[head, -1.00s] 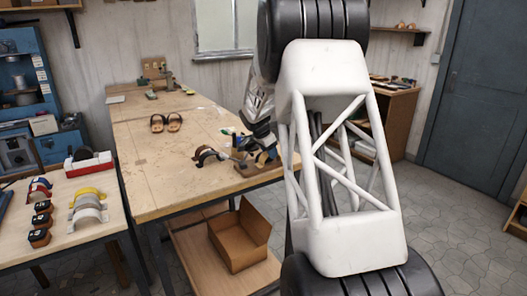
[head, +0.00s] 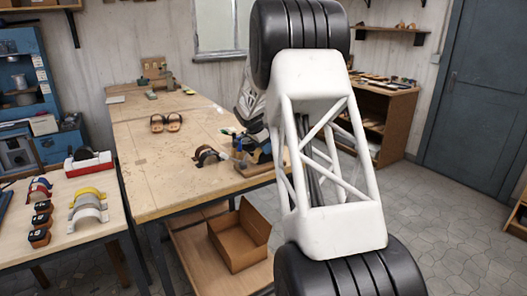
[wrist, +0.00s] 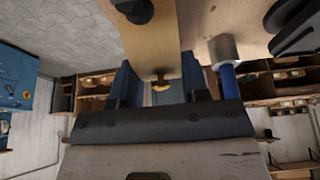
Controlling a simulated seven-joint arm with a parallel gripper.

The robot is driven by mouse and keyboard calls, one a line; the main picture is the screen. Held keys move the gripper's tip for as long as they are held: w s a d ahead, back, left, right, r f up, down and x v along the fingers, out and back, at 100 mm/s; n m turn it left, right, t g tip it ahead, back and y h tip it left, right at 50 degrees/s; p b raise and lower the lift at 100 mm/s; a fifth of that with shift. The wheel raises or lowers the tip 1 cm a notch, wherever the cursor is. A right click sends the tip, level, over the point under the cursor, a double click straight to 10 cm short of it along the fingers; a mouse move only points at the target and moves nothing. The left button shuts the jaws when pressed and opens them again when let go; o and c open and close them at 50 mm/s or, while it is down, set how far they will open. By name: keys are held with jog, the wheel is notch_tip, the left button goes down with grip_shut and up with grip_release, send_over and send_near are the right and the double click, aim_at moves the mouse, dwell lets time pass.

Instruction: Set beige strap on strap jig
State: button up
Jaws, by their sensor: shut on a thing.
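My gripper (head: 254,148) is low over the front right of the workbench, partly behind my own arm. In the wrist view its blue fingers (wrist: 160,88) are shut on the beige strap, which is mostly hidden from both cameras. The strap jig (head: 257,168), a wooden base with dark parts, is at the bench's right edge, directly under the gripper. In the wrist view a wooden strip with a black knob (wrist: 135,10) lies just beyond the fingers. I cannot tell whether the strap touches the jig.
Dark and brown straps (head: 206,155) stand on the bench left of the jig. A pair of sandals (head: 166,123) lies farther back. More arched straps (head: 88,207) stand on the left table. An open cardboard box (head: 239,238) sits on the lower shelf. The bench's middle is clear.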

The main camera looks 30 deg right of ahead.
jog(key=shift+f, duration=0.75)
jog(key=shift+f, duration=0.1)
jog(key=o, duration=1)
jog(key=shift+c, duration=0.2)
jog(key=v, duration=1.2)
